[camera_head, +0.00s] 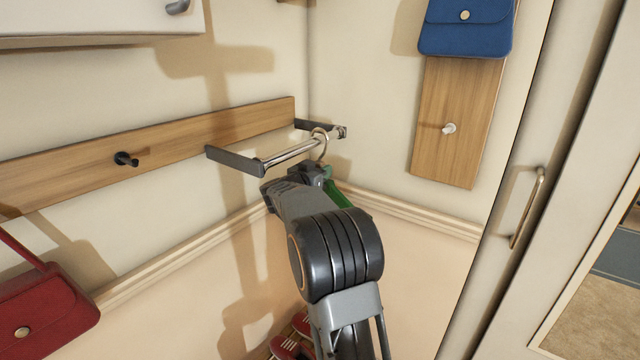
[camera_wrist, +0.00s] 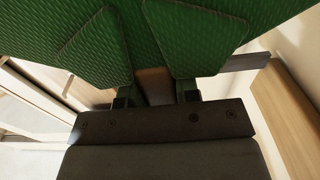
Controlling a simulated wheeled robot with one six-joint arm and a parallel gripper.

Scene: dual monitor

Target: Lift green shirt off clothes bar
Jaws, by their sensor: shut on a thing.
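The green shirt (camera_head: 341,196) shows only as a small patch behind my arm in the head view. In the wrist view its collar and cloth (camera_wrist: 185,30) fill the top. My gripper (camera_head: 322,172) is just below the clothes bar (camera_head: 289,154). In the wrist view my gripper (camera_wrist: 154,92) is shut on the shirt at its collar, with a brown piece, apparently of its hanger, between the fingers. The light hanger hook (camera_head: 320,144) is at the bar's right part and looks looped over it. My arm hides most of the shirt.
A wooden rail (camera_head: 60,170) with a dark peg (camera_head: 126,159) runs along the left wall. A red bag (camera_head: 45,310) is at lower left, a blue bag (camera_head: 466,28) at upper right. A white door with a handle (camera_head: 527,208) stands at right. Red shoes (camera_head: 290,345) are below.

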